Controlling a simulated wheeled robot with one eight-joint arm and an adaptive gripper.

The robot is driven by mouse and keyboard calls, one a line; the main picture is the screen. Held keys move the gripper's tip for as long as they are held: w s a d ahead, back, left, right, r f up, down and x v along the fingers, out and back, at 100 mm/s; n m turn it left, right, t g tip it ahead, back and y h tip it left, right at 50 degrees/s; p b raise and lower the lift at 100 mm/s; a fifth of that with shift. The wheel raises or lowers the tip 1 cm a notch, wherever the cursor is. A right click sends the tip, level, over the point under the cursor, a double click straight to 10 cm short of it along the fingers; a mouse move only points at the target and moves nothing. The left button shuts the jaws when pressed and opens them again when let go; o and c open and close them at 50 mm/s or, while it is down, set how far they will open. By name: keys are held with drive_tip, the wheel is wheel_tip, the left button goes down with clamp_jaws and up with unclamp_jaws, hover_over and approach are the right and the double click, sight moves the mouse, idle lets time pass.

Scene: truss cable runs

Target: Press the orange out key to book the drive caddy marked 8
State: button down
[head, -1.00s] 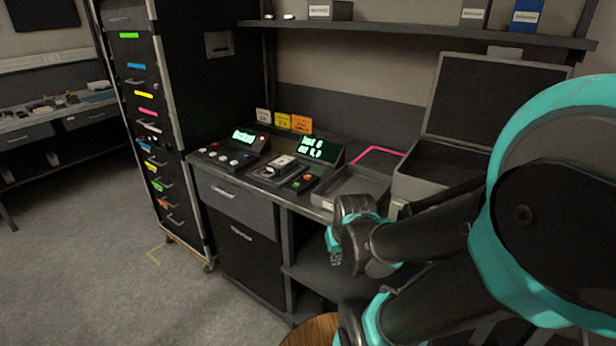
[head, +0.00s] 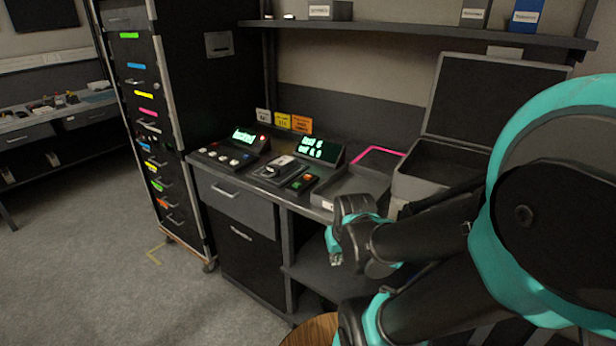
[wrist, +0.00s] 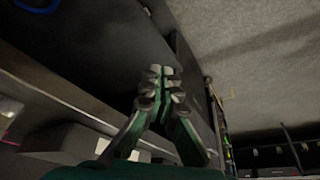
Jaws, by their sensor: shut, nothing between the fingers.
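A small key box (head: 302,184) on the bench bears a green key and an orange-red key (head: 308,177). Behind it stands a tilted display (head: 320,150) with two lines of green text, too small to read surely. Left of the key box, a dark reader (head: 270,173) carries a block with a pale top (head: 283,161); no number 8 is legible on it. My gripper (head: 335,260) hangs in front of the bench edge, below and right of the key box, apart from it. In the wrist view my gripper (wrist: 160,70) is shut and empty, its fingertips together.
An open grey tray (head: 352,190) and an open lidded case (head: 430,160) stand right of the keys. A button console (head: 230,155) is to the left. A tall drawer rack (head: 150,130) stands at the left. A shelf (head: 420,34) runs above.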

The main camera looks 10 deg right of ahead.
sight(309, 177)
drive_tip(key=w+r+t, duration=0.1)
drive_tip(key=w+r, duration=0.2)
drive_tip(key=w, duration=0.2)
drive_tip(key=w+r+t, duration=0.1)
drive_tip(key=w+r, duration=0.2)
drive_tip(key=w, duration=0.3)
drive_tip(key=w+r+m+t, duration=0.1)
drive_tip(key=w+r, duration=0.2)
drive_tip(key=w, duration=0.3)
drive_tip(key=shift+a+r+y, duration=0.15)
drive_tip(key=shift+a+y, duration=0.25)
drive_tip(key=w+r+m+y, duration=0.1)
drive_tip(key=w+r, duration=0.3)
drive_tip(key=w, duration=0.5)
drive_tip(key=w+r+m+t+y, duration=0.1)
drive_tip(key=w+r+m, duration=0.2)
drive_tip(key=w, duration=0.7)
drive_tip(key=shift+r, duration=0.65)
drive_tip(key=shift+f, duration=0.1)
drive_tip(key=shift+f, duration=4.3)
drive_tip(key=shift+f, duration=0.15)
drive_tip(key=shift+f, duration=0.25)
